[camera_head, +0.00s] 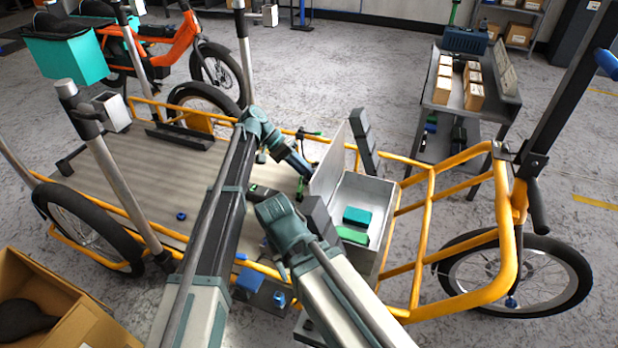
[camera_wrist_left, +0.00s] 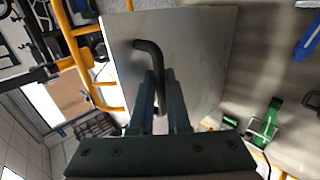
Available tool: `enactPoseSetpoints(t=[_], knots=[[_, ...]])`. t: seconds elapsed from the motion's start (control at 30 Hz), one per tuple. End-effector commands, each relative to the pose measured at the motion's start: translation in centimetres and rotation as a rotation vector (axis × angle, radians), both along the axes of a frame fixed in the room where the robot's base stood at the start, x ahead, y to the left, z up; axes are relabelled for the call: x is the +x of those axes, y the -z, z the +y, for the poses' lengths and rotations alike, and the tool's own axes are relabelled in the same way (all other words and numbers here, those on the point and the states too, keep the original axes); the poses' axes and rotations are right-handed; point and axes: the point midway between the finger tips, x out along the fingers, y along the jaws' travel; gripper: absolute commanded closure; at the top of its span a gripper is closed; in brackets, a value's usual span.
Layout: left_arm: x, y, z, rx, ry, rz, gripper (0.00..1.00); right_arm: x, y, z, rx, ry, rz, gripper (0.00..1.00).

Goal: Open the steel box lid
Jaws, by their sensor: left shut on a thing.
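The steel box (camera_head: 375,188) sits on the yellow bike frame, with its lid (camera_head: 326,165) standing steeply up along its left side. The inside is exposed; a teal block (camera_head: 357,216) and a green item (camera_head: 352,235) lie in it. My left gripper (camera_head: 305,168) is at the lid's outer face. In the left wrist view my left gripper (camera_wrist_left: 160,98) is shut on the dark bar handle (camera_wrist_left: 150,50) of the lid (camera_wrist_left: 195,60). My right arm reaches up in front of the box's near left side; its jaws cannot be made out clearly.
The bike's wooden cargo deck (camera_head: 165,180) lies left of the box. Yellow rails (camera_head: 425,215) and a front wheel (camera_head: 515,277) are at right. A bench (camera_head: 480,110) with cartons stands behind. A cardboard box (camera_head: 70,310) is at lower left.

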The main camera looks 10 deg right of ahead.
Motion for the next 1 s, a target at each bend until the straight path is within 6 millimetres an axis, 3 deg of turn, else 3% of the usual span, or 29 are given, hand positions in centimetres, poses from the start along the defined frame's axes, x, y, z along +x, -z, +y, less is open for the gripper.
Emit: enactPoseSetpoints(t=[0.57,0.6,0.73,1.0], knots=[[0.15,0.03,0.11,-0.022,0.004,0.014,1.0,0.01,0.47,0.02,0.001,-0.001,0.0,0.5],[0.14,0.03,0.11,-0.022,0.004,0.014,0.78,0.01,0.47,0.02,0.001,-0.001,0.0,0.5],[0.14,-0.03,0.05,-0.024,0.004,0.014,0.55,0.01,0.46,0.03,0.001,-0.001,0.0,0.5],[0.16,-0.14,-0.03,-0.029,0.003,0.014,0.55,0.0,0.41,0.02,0.001,-0.001,0.0,0.5]])
